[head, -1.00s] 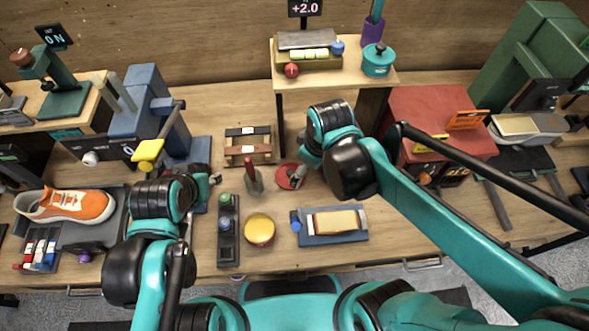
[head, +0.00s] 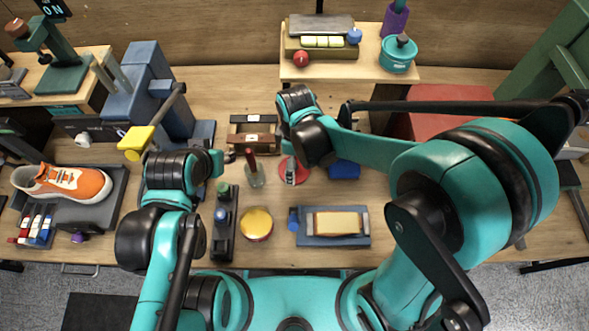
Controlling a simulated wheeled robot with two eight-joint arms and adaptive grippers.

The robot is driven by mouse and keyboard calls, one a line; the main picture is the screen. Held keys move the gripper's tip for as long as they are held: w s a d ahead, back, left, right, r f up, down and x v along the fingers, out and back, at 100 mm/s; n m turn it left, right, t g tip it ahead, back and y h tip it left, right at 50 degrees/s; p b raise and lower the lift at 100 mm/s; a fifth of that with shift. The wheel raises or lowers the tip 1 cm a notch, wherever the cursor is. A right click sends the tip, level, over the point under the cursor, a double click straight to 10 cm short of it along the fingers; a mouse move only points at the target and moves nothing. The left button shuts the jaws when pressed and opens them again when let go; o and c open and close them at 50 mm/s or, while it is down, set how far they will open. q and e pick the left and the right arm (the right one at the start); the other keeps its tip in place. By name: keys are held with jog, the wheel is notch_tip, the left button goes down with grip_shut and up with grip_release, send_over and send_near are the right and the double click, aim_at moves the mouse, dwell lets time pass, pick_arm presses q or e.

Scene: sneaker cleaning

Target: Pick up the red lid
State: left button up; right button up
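The red lid (head: 301,177) looks like a flat red disc on the workbench, right of a small red-handled tool. My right gripper (head: 290,174) points down over it, its tips at or just above the disc. The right wrist covers the gripper's upper part, so I cannot tell whether the fingers are open or shut, or touch the lid. My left gripper (head: 229,157) is to the left, near the blue machine, with no object visible in it. It is too small and dark to judge its fingers.
The red-handled tool (head: 253,172) stands close left of the lid. A blue block (head: 344,170) lies to its right, a wooden rack (head: 252,122) behind. In front are a yellow-topped tin (head: 257,222) and a blue tray (head: 361,236). An orange sneaker (head: 66,183) lies far left.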

notch_tip(320, 180, down, 3)
jog(key=shift+r+b, duration=0.1)
jog(key=shift+b, duration=0.25)
jog(key=c, duration=1.3)
jog(key=shift+s, duration=0.1)
